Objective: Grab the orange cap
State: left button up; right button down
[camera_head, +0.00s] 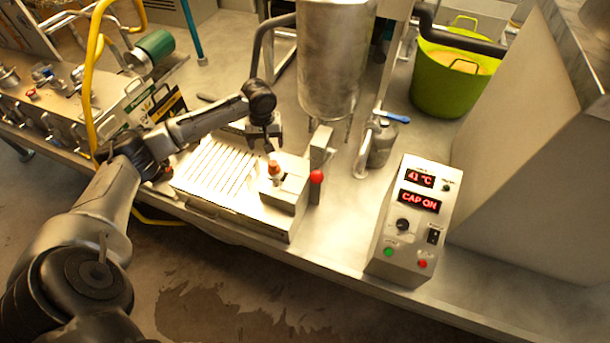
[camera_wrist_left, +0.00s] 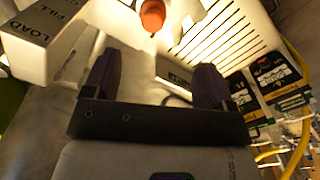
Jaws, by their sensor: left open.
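The orange cap (camera_head: 274,168) stands upright on a small metal block (camera_head: 290,188) at the right end of the slatted tray. In the left wrist view the orange cap (camera_wrist_left: 152,15) shows near the top edge, beyond the fingertips. My left gripper (camera_head: 266,147) hangs just above and slightly behind the cap in the head view. In the left wrist view my left gripper (camera_wrist_left: 157,72) has its two dark fingers spread wide, with nothing between them. The cap is apart from the fingers. My right gripper is in neither view.
A red-knobbed lever (camera_head: 316,177) stands right of the block. A steel tank (camera_head: 331,60) is behind it. A control box (camera_head: 414,222) reading "41 °C" and "CAP ON" stands at right. A metal can (camera_head: 380,145) and green bucket (camera_head: 455,75) are farther back.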

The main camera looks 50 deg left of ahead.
aim_at(273, 163)
pick_arm(q)
jog(key=f, duration=0.8)
jog(key=shift+w+a+f, duration=0.1)
jog(key=shift+w, duration=0.2)
jog(key=f, duration=0.3)
jog(key=shift+w+f, duration=0.3)
jog(key=shift+f, duration=0.8)
jog(key=shift+c, duration=0.4)
jog(key=c, duration=1)
jog(key=shift+o, duration=0.2)
jog(key=shift+r, duration=0.1)
